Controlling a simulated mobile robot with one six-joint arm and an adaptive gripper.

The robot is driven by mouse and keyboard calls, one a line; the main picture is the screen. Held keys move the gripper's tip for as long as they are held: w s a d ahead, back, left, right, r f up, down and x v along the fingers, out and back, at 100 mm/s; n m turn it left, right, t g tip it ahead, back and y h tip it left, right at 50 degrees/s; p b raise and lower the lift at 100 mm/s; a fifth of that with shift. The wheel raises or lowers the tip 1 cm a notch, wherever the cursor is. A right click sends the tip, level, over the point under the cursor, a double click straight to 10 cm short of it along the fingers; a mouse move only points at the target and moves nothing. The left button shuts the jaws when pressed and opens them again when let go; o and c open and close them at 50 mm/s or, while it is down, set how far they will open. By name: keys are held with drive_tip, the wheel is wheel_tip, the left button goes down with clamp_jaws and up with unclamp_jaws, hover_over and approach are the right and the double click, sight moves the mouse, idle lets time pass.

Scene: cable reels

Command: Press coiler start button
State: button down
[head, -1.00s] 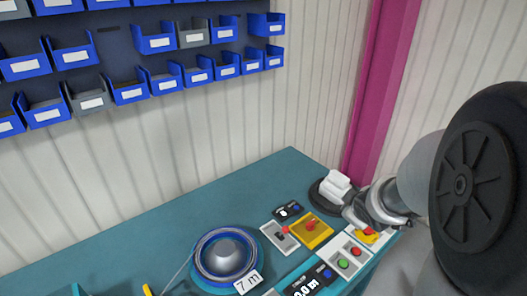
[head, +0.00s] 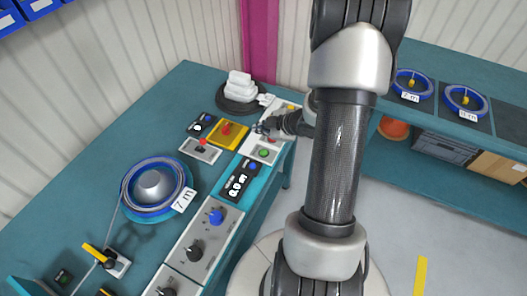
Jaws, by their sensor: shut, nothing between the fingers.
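A white control box (head: 253,152) stands near the bench's right edge with a green button (head: 264,153) on its top. My gripper (head: 264,127) is shut and empty, reaching in from the right, with its tips just behind the green button. It hides part of the box's far end, where a red button is barely visible. I cannot tell whether the fingertips touch the box. The coiler reel (head: 152,186), with blue cable wound on it, lies on the bench to the left, beside a "7 m" card (head: 183,200).
A yellow box with a red switch (head: 228,130) and a grey box with a red-tipped lever (head: 201,147) stand left of my gripper. A rear shelf (head: 440,70) holds two reels. My arm covers the middle right.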

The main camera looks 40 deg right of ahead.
sight(262, 154)
drive_tip(key=shift+f+b, duration=3.85)
drive_tip(key=shift+f, duration=0.45)
drive_tip(key=shift+f, duration=0.1)
drive_tip(key=shift+f+b, duration=0.3)
